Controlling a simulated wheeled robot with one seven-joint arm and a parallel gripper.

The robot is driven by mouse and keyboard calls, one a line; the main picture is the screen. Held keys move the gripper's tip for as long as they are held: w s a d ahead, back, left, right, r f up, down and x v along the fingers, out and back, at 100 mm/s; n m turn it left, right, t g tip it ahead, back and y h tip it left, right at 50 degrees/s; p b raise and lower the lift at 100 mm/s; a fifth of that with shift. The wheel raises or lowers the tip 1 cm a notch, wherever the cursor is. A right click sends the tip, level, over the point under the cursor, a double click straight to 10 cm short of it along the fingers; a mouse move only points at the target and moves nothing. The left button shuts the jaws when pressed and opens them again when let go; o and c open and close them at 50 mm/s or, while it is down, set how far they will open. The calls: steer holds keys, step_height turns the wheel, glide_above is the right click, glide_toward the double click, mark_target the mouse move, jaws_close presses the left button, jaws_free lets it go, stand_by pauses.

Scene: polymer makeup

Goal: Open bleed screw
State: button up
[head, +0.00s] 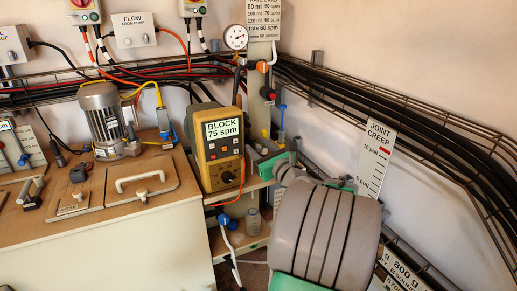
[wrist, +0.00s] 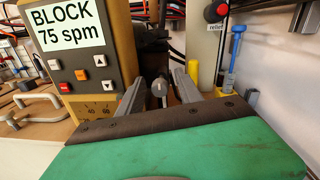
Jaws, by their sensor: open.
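My gripper (wrist: 159,80) shows in the wrist view with its two grey fingers apart, reaching forward beyond the green and dark palm. A small grey round-ended part (wrist: 158,88) shows between the fingers, apparently apart from both; I cannot tell whether it is the bleed screw. The yellow pump unit (wrist: 88,60), its display reading "BLOCK 75 spm", stands close to the left of the fingers. In the head view the pump unit (head: 220,150) is left of my big grey arm link, which hides part of the bench area beyond it.
A red knob (wrist: 217,10), a yellow post (wrist: 192,72) and a blue-handled part (wrist: 235,45) stand right of the fingers. A grey motor (head: 103,115) sits on the left bench. A cable tray (head: 420,130) runs along the right wall. The left bench front is clear.

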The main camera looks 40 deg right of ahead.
jaws_close()
stand_by(0.3)
